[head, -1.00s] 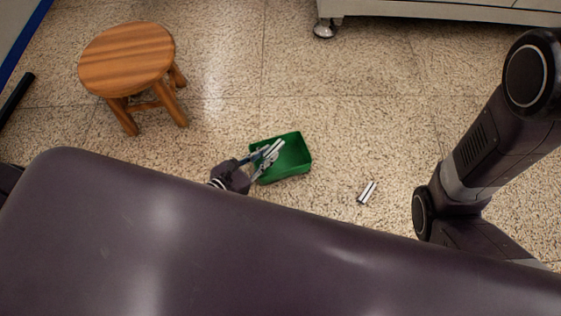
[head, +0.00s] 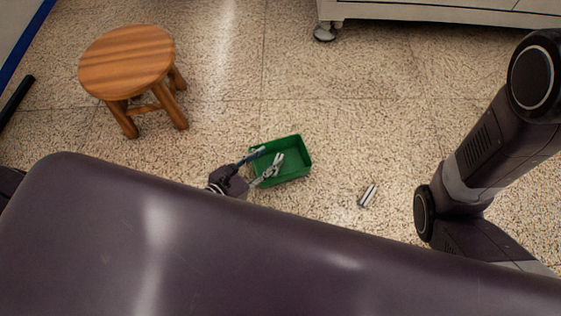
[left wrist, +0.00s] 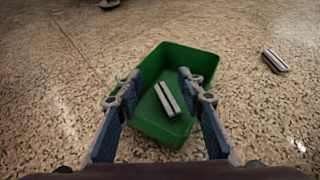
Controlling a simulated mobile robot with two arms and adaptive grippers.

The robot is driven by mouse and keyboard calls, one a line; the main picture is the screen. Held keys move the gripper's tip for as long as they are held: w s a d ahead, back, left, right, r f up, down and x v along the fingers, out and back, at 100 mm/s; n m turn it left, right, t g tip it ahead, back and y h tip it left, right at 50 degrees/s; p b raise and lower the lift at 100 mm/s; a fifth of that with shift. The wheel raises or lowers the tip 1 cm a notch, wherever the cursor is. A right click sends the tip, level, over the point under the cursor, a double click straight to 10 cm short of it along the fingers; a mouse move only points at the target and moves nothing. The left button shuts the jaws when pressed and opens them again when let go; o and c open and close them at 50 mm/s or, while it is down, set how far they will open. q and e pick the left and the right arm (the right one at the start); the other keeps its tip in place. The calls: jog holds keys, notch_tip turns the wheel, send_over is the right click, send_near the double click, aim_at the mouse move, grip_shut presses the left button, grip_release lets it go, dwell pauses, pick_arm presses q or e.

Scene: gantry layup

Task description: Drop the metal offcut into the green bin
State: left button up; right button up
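The green bin (head: 296,166) stands on the floor. My left gripper (head: 269,155) is over it with its two fingers spread apart. In the left wrist view the open fingers (left wrist: 157,80) sit on either side of the bin (left wrist: 190,60). A metal offcut (left wrist: 167,99), a short light-grey bar with a dark groove, shows between and beyond the fingers, within the bin's walls; neither finger touches it. A second similar metal piece (head: 368,195) lies on the floor right of the bin; it also shows in the left wrist view (left wrist: 275,61). My right gripper is out of view.
A wooden stool (head: 128,64) stands at the upper left. A grey cabinet on a caster (head: 326,31) is at the top right. The floor around the bin is mostly clear. My own arm parts cover the lower and right areas.

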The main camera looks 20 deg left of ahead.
pick_arm(q)
jog(key=v, duration=1.1)
jog(key=shift+s, duration=0.15)
jog(key=shift+r, duration=0.15)
